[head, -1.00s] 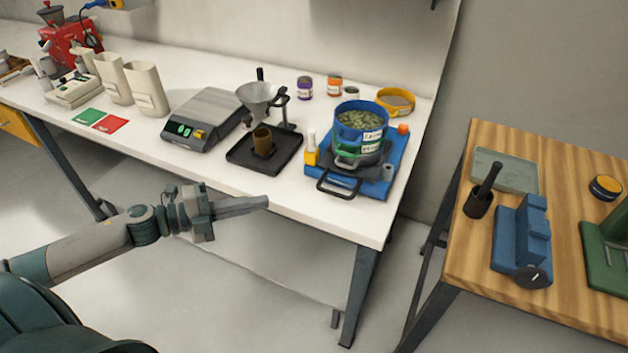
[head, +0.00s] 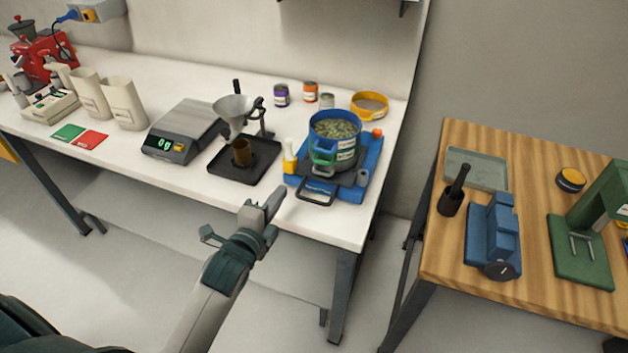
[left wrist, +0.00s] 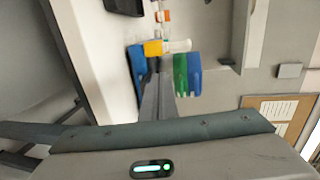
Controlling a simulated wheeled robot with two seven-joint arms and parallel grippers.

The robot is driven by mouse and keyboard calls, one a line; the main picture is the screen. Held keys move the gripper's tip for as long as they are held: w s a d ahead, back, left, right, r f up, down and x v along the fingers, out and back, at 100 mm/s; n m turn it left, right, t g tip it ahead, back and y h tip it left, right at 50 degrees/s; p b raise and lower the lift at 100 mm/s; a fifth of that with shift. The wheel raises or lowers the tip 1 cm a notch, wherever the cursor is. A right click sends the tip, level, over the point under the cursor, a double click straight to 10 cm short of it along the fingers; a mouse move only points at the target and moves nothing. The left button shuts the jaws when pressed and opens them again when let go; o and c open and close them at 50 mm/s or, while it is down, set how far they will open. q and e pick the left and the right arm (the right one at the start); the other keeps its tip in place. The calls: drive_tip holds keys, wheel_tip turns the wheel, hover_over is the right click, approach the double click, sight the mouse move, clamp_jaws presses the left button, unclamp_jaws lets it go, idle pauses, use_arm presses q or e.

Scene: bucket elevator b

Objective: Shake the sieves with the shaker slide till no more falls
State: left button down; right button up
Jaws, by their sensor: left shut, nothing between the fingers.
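The stacked sieves stand on the shaker at the bench's right end: a blue sieve (head: 350,124) holding green beans, with a green one (head: 322,157) below. The black shaker slide with its loop handle (head: 316,198) sits on a blue base (head: 372,158), the handle at the front. My left gripper (head: 273,200) is shut and empty, in front of the bench edge, left of the handle and apart from it. In the left wrist view, its fingers (left wrist: 158,98) point toward the blue base (left wrist: 137,66) and the blue-and-green sieves (left wrist: 187,76). My right gripper is out of view.
A yellow brush-like item (head: 290,160) stands by the base's left corner. A black tray (head: 222,166) with funnel stand and brown cup, and a scale (head: 180,130), lie to the left. An orange-rimmed sieve (head: 369,104) is behind. A wooden table (head: 440,262) stands right.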

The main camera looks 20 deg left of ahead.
use_arm(q)
drive_tip(key=shift+g+h, duration=0.3)
drive_tip(key=shift+g, duration=0.5)
drive_tip(key=d, duration=0.5)
drive_tip(key=shift+s+f, duration=0.1)
drive_tip(key=shift+s, duration=0.1)
drive_tip(key=shift+w+p, duration=0.2)
drive_tip(key=shift+p, duration=0.15)
drive_tip(key=p, duration=0.3)
approach(318, 177)
drive_tip(key=x, duration=0.5)
drive_tip(key=shift+w+d+f, duration=0.1)
drive_tip(key=shift+w+d, duration=0.05)
drive_tip(key=shift+w, duration=0.1)
drive_tip(key=shift+w+f+b, duration=0.1)
drive_tip(key=shift+w+b, duration=0.25)
drive_tip(key=shift+w, duration=1.9)
drive_tip(key=shift+s, duration=0.15)
